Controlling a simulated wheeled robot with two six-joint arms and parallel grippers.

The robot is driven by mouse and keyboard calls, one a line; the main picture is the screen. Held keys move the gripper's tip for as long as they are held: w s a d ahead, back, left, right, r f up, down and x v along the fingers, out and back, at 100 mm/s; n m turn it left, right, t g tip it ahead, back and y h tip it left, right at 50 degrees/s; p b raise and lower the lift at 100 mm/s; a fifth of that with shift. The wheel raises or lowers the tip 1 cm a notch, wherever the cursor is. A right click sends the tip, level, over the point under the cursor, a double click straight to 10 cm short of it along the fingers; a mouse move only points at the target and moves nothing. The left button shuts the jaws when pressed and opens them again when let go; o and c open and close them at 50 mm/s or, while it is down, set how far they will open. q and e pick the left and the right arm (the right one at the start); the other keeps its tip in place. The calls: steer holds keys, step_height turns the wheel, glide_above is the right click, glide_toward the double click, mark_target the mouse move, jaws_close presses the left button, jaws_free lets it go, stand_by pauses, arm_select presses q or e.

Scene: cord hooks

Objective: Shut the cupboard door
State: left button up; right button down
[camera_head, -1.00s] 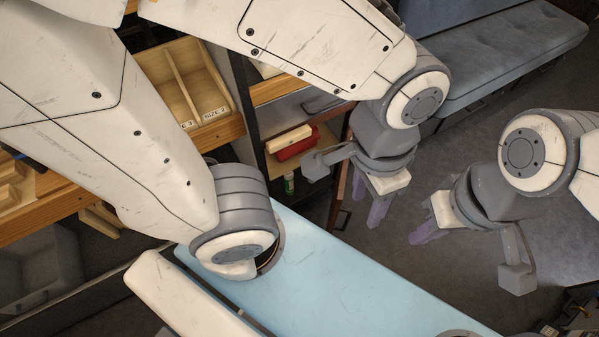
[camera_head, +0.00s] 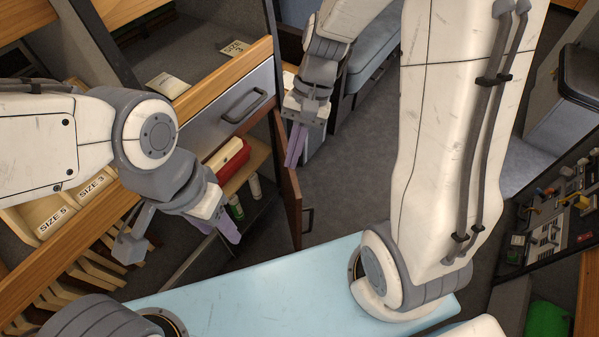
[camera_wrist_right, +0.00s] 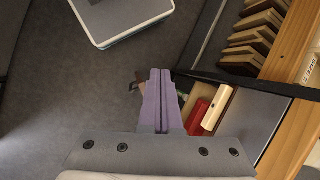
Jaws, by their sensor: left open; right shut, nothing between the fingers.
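The cupboard door (camera_head: 286,180) stands open in the head view, seen nearly edge-on, with a reddish-brown face and a dark handle (camera_head: 308,219). The cupboard's inside shows to its left, with a red case (camera_head: 228,158) on a shelf. My right gripper (camera_head: 292,158) is shut and empty, overlapping the door's upper part; whether it touches is unclear. In the right wrist view its closed fingers (camera_wrist_right: 160,76) point toward the cupboard opening, with a small brown piece of the door (camera_wrist_right: 137,84) partly hidden beside them. My left gripper (camera_head: 226,232) is open and empty in front of the cupboard opening.
A drawer with a grey handle (camera_head: 244,106) is above the opening. Small bottles (camera_head: 236,207) stand low inside. Labelled wooden bins (camera_head: 60,215) are at the left. A blue bench (camera_head: 372,50) is behind. Open floor (camera_head: 350,180) lies right of the door.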

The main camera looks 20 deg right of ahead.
mark_target(295, 191)
steer(key=w+d+f+m+t+y+b, duration=0.2)
steer(key=w+d+f+m+y+b, duration=0.1)
steer(key=d+f+m, duration=0.5)
steer(key=w+d+f+m+t+y+b, duration=0.25)
steer(key=w+d+f+m, duration=0.2)
steer(key=d+f, duration=0.45)
arm_select(q)
step_height(295, 191, down, 10)
steer(key=b, duration=0.2)
steer(key=shift+r, duration=0.2)
arm_select(e)
steer(key=s+a+r+x, duration=0.1)
steer(key=x, duration=1.1)
steer(key=shift+s+a+g, duration=0.2)
steer(key=shift+a+g, duration=0.15)
steer(key=shift+g, duration=0.1)
arm_select(q)
steer(key=shift+d, duration=0.1)
arm_select(e)
steer(key=shift+m+h, duration=0.25)
arm_select(q)
steer(key=shift+f, duration=0.1)
arm_select(e)
steer(key=shift+a, duration=0.1)
